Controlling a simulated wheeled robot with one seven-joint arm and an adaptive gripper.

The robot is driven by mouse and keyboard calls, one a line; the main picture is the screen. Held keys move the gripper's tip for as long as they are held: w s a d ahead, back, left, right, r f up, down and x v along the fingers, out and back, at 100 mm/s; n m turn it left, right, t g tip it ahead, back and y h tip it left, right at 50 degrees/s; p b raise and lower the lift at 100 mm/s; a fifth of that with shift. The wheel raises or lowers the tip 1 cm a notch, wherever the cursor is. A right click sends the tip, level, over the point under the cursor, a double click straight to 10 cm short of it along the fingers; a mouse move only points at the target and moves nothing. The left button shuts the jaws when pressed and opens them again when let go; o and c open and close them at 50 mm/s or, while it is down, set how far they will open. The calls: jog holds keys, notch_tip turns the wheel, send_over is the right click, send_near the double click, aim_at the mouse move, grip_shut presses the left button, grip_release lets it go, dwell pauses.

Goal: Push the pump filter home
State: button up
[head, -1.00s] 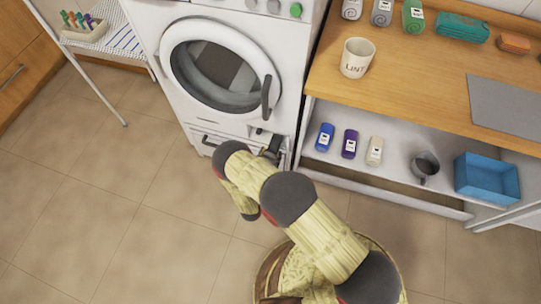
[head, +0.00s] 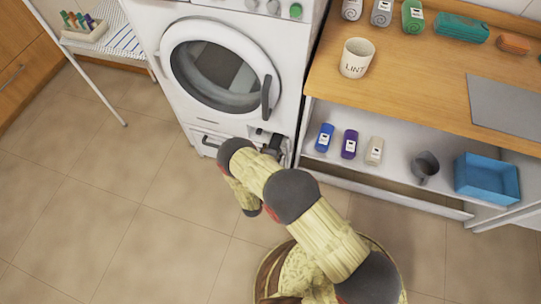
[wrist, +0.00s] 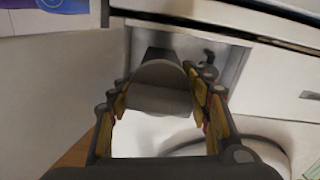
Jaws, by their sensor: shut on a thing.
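My gripper (wrist: 162,112) is shut on the pump filter (wrist: 160,95), a grey round-ended piece between its two fingers in the wrist view. The filter is in front of a recessed opening (wrist: 218,60) at the bottom of the white washing machine (head: 218,125). I cannot tell how deep the filter sits in it. In the head view my gripper (head: 268,146) is at the machine's lower right corner, partly hidden by my arm. The filter cannot be made out there.
Right of the machine, an open shelf (head: 325,168) under the wooden counter (head: 420,75) holds several bottles, a grey jug (head: 425,166) and a blue bin (head: 487,178). A wire rack (head: 115,42) stands at left. The floor in front is clear.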

aim_at(274, 146)
jog(key=x, duration=1.1)
jog(key=shift+w+d+f, duration=0.1)
jog(key=shift+w+d, duration=0.05)
jog(key=shift+w, duration=0.4)
jog(key=o, duration=1.5)
jog(key=shift+d, duration=0.1)
jog(key=shift+o, duration=0.5)
jog(key=shift+v, duration=3.95)
